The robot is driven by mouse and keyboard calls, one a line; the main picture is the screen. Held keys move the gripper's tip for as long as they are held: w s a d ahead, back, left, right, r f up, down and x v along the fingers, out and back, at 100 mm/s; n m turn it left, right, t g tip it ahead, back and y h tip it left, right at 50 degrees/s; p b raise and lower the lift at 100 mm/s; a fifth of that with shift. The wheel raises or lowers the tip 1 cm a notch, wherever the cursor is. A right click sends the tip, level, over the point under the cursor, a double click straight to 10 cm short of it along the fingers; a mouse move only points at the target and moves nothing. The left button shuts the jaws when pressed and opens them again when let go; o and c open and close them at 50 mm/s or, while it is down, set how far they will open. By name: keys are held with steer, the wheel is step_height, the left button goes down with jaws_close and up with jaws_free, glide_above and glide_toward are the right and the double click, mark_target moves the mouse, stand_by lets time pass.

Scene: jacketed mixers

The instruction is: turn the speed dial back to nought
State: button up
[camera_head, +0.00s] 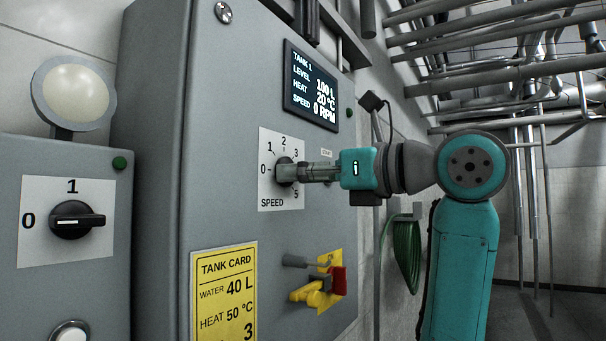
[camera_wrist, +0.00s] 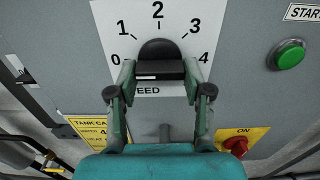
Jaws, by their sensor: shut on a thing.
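The speed dial (camera_head: 284,171) is a black knob on a white plate marked SPEED, on the grey cabinet's front. In the wrist view the dial (camera_wrist: 158,49) has its grip bar lying level, with a white line on its left half, towards the 0. My gripper (camera_head: 297,172) reaches in from the right. In the wrist view my gripper (camera_wrist: 159,71) has one finger at each end of the bar and is shut on it. The display (camera_head: 312,90) reads level 100 L, heat 20 °C, speed 0 RPM. The fingers hide part of the scale in the head view.
A yellow tank card (camera_head: 224,290) and a red-and-yellow switch (camera_head: 325,285) sit below the dial. A green START button (camera_wrist: 289,54) is to the right. Another cabinet with a 0/1 knob (camera_head: 77,220) stands at left. A green hose (camera_head: 407,250) hangs behind my arm.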

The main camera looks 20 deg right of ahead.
steer(key=o, duration=1.2)
steer(key=shift+c, duration=0.2)
steer(key=v, duration=1.2)
